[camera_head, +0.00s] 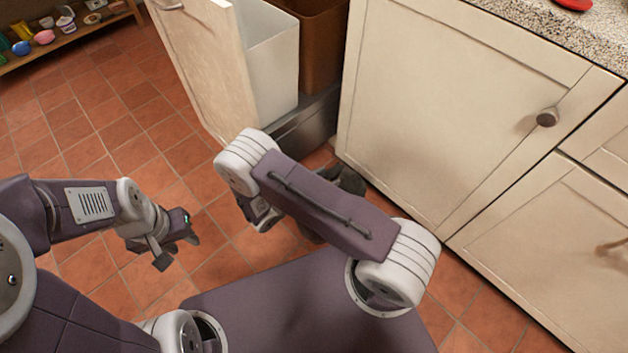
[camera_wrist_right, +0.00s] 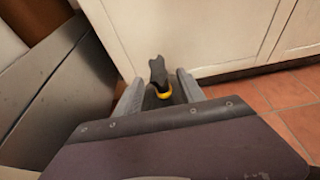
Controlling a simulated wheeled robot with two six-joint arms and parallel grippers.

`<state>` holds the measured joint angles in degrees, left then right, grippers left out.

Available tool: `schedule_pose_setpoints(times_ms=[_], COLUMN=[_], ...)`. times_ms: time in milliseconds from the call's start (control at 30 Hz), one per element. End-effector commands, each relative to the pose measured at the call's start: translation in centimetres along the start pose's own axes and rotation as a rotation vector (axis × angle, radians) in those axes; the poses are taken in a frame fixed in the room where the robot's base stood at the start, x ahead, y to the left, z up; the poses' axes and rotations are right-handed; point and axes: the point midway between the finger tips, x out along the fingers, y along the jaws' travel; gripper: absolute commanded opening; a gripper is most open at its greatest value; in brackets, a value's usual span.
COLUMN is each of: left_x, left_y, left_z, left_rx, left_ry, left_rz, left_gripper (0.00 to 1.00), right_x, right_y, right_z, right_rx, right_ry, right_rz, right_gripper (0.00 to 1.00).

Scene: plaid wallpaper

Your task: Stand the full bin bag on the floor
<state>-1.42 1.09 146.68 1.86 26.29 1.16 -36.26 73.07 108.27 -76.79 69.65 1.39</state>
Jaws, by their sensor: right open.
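The bin bag shows in the right wrist view as a dark gathered neck (camera_wrist_right: 158,72) with a yellow tie around it. The neck stands between the two fingers of my right gripper (camera_wrist_right: 160,90), which are apart on either side. In the head view, a dark part of the bag (camera_head: 349,181) shows behind my right forearm, low by the cabinet base. Most of the bag is hidden, so I cannot tell fully how it rests. My right gripper is mostly hidden there too. My left gripper (camera_head: 176,243) is open and empty above the floor (camera_head: 150,285).
A pulled-out cabinet unit holds a white bin (camera_head: 270,65) and a brown bin (camera_head: 322,45), with its front panel (camera_head: 205,65) at left. Cream cabinet doors (camera_head: 440,100) stand close on the right. A low shelf (camera_head: 75,37) with small objects is far left. Tiled floor is clear at left.

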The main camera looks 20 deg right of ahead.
Motion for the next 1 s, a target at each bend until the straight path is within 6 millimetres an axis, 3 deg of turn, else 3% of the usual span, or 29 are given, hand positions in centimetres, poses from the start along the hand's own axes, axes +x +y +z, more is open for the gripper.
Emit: schedule_pose_setpoints(times_ms=[100, 300, 533, 633, 767, 900, 1000], left_x=[-2.0, -3.2, -3.3, -3.3, -3.3, -3.2, -3.2], left_y=[0.0, 0.1, 0.1, 0.1, 0.1, 0.1, 0.1], left_z=[-0.2, -0.3, -0.3, -0.3, -0.3, -0.3, -0.3], left_rx=[0.000, 0.000, 0.000, 0.000, 0.000, 0.000, 0.000], left_ry=[0.000, 0.000, 0.000, 0.000, 0.000, 0.000, 0.000], left_rz=[0.000, 0.000, 0.000, 0.000, 0.000, 0.000, 0.000], left_gripper=[0.36, 0.36, 0.36, 0.36, 0.36, 0.36, 0.36], right_x=[-3.2, -6.7, -7.6, -7.4, -7.3, -9.4, -11.4], right_y=[0.1, 0.0, -0.1, -0.9, -4.6, -8.7, -9.6], right_z=[0.5, 0.3, 0.0, 0.9, 3.9, 6.7, 8.6], right_rx=[-0.001, 0.000, 0.001, 0.053, 0.296, 0.735, 1.099], right_ry=[0.001, 0.000, 0.002, 0.046, 0.236, 0.503, 0.666], right_rz=[0.006, 0.002, -0.003, -0.071, -0.347, -0.706, -0.907], right_gripper=[0.47, 0.47, 0.47, 0.47, 0.47, 0.47, 0.47])
